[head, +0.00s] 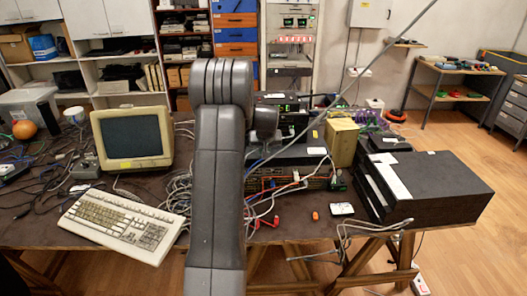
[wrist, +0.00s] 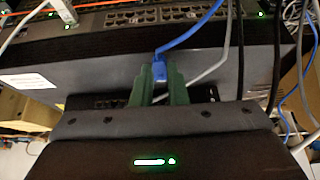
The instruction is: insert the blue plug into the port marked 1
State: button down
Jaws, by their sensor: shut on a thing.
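In the wrist view, the blue plug (wrist: 159,73) sits between the two green fingers of my gripper (wrist: 160,80), which are shut on it. Its blue cable (wrist: 195,36) runs up and to the right. A dark panel with rows of ports (wrist: 150,16) lies along the top of the wrist view. Part of another port row (wrist: 108,102) shows beside the left finger, partly hidden. I cannot read any port number, so I cannot tell which port is 1. In the head view my own arm hides the gripper and the plug.
In the wrist view, a grey cable (wrist: 208,70) passes right of the plug, and dark cables hang farther right. In the head view, the bench holds a monitor (head: 132,137), a keyboard (head: 122,224), a yellow box (head: 342,142) and black boxes (head: 435,182). Loose cables clutter it.

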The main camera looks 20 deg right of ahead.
jog(key=shift+w+d+r+p, duration=0.1)
jog(key=shift+w+d+p, duration=0.2)
jog(key=shift+w, duration=0.35)
jog(key=shift+w+d+r+p, duration=0.15)
jog(key=shift+w+p, duration=0.15)
jog(key=shift+w, duration=0.3)
jog(key=shift+w+d+f+p, duration=0.15)
jog(key=shift+w+p, duration=0.1)
jog(key=shift+w, duration=0.25)
jog(key=shift+w+d+p, duration=0.15)
jog(key=shift+w+p, duration=0.05)
jog(key=shift+w, duration=0.3)
jog(key=shift+w+d+f+p, duration=0.15)
jog(key=shift+w+p, duration=0.1)
jog(key=shift+w, duration=0.25)
jog(key=c, duration=2.2)
grip_release()
jog(key=shift+r, duration=0.1)
jog(key=shift+w+d, duration=0.2)
jog(key=shift+w, duration=0.65)
jog(key=c, duration=1.3)
grip_release()
jog(key=shift+c, duration=0.2)
jog(key=shift+r, duration=0.1)
jog(key=b+v, duration=0.3)
jog(key=v, duration=1)
jog(key=shift+s+r, duration=0.15)
jog(key=shift+r, duration=0.1)
